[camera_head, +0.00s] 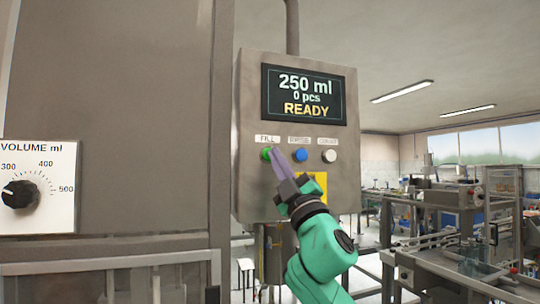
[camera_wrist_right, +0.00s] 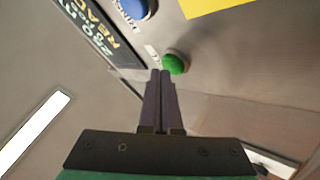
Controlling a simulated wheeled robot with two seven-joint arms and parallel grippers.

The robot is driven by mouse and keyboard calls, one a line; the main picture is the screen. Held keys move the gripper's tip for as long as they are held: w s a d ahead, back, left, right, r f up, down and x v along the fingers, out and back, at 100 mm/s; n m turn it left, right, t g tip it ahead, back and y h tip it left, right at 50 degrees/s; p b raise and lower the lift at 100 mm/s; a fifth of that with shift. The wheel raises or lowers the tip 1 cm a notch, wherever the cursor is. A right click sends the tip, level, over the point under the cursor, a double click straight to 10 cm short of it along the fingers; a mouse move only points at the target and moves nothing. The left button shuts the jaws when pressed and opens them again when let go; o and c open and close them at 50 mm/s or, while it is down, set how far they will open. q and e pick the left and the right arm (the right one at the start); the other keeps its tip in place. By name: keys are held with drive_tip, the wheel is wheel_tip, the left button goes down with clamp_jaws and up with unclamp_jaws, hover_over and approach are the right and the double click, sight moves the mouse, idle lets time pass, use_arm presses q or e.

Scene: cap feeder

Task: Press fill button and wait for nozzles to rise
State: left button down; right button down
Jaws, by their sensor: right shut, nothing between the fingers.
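The control box (camera_head: 247,110) has a display (camera_head: 304,96) reading 250 ml, 0 pcs, READY. Under it sit a green FILL button (camera_head: 266,154), a blue button (camera_head: 300,155) and a white button (camera_head: 329,156). My right gripper (camera_head: 274,153) is shut and empty, its fingertips close beside the green button. In the right wrist view the shut fingertips (camera_wrist_right: 161,73) are just below the green button (camera_wrist_right: 175,64); I cannot tell whether they touch it. The nozzles are not in view. My left gripper is not in view.
A volume dial (camera_head: 19,194) is on the white panel at the left. A yellow label (camera_head: 322,182) is under the buttons, partly behind my gripper. Workshop machines (camera_head: 450,215) stand at the right, farther back.

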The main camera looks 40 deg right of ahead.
drive_tip(key=shift+w+d, duration=0.15)
drive_tip(key=shift+w, duration=0.25)
idle(0.3)
drive_tip(key=shift+s, duration=0.15)
drive_tip(key=shift+s+a, duration=0.25)
drive_tip(key=shift+s, duration=0.4)
drive_tip(key=s, duration=0.1)
drive_tip(key=s+a+b, duration=0.1)
drive_tip(key=s, duration=0.1)
drive_tip(key=s+b, duration=0.1)
drive_tip(key=shift+s+a, duration=0.35)
